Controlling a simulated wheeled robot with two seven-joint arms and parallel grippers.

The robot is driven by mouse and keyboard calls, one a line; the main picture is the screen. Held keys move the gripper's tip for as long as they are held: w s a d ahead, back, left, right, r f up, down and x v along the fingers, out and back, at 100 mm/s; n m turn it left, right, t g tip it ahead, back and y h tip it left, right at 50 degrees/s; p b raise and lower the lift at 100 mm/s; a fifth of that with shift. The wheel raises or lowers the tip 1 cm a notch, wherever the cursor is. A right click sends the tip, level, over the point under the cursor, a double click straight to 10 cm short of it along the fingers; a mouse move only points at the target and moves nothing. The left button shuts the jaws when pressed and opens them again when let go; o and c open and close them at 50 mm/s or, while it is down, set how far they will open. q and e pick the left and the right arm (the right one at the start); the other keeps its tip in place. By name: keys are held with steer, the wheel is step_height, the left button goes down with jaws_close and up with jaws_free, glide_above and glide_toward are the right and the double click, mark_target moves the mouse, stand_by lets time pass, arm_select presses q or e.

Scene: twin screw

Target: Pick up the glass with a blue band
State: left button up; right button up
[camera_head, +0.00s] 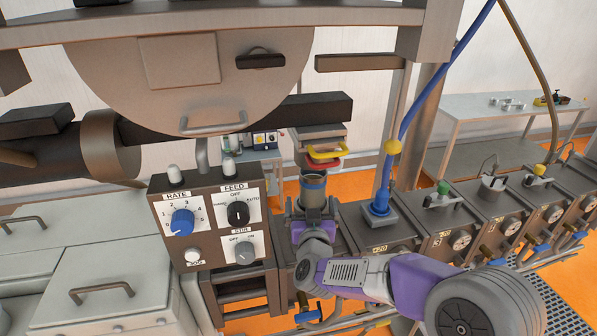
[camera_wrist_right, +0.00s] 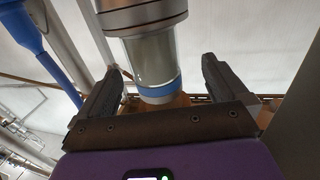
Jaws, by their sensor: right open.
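The glass with a blue band (camera_head: 313,190) stands upright in the middle of the head view, beside the control panel. In the right wrist view the clear glass (camera_wrist_right: 150,60) shows its blue band near one end and a grey metal ring at the other end. My right gripper (camera_head: 316,214) is at the glass in the head view and hides its lower part. In the wrist view the right gripper's (camera_wrist_right: 158,90) two dark fingers are open, one on each side of the glass, with gaps between fingers and glass. My left gripper is not in view.
A control panel (camera_head: 208,222) with knobs stands close on the left. A yellow-handled red part (camera_head: 325,153) is just above and behind the glass. A blue hose fitting (camera_head: 379,207) and a row of grey boxes (camera_head: 445,215) lie to the right.

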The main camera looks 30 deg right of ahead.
mark_target(313, 186)
steer(key=shift+d+r, duration=0.55)
steer(key=shift+r, duration=0.05)
steer(key=p+x, duration=0.1)
steer(key=x, duration=0.4)
steer(key=shift+w+d+f, duration=0.2)
steer(key=shift+w, duration=0.15)
steer(key=shift+c, duration=0.3)
steer(key=c, duration=1)
steer(key=shift+c, duration=0.2)
steer(key=shift+r, duration=0.15)
